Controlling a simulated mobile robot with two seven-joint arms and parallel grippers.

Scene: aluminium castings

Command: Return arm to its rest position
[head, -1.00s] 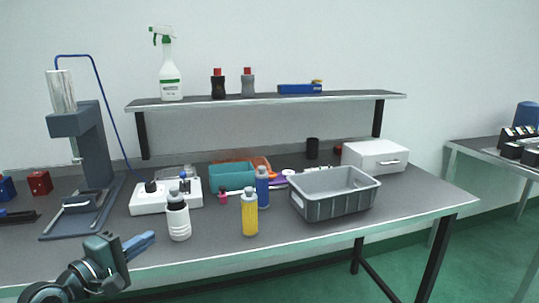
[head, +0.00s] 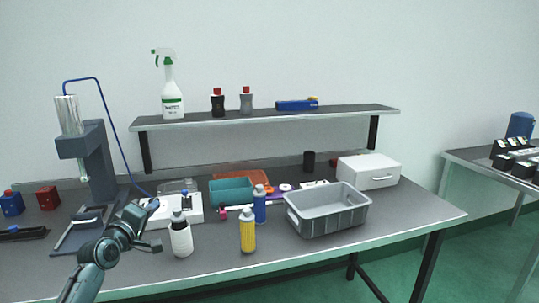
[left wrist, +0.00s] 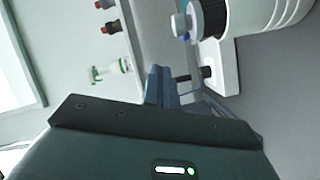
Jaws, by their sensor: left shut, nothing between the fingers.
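My left arm comes in at the lower left of the head view. Its gripper (head: 148,203) is over the front left of the workbench (head: 215,268), near the white bottle (head: 181,238) and in front of the white device (head: 190,212). In the left wrist view the two blue fingers (left wrist: 160,87) are together with nothing between them. The white bottle also shows large at the upper right of that view (left wrist: 262,15), apart from the fingers. My right gripper is not in view.
A dark press stand (head: 95,165) rises at the left. A yellow bottle (head: 248,232), a blue bottle (head: 259,207) and a grey crate (head: 322,222) stand to the right. A shelf (head: 300,114) with several bottles spans the back. The front edge right of the yellow bottle is clear.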

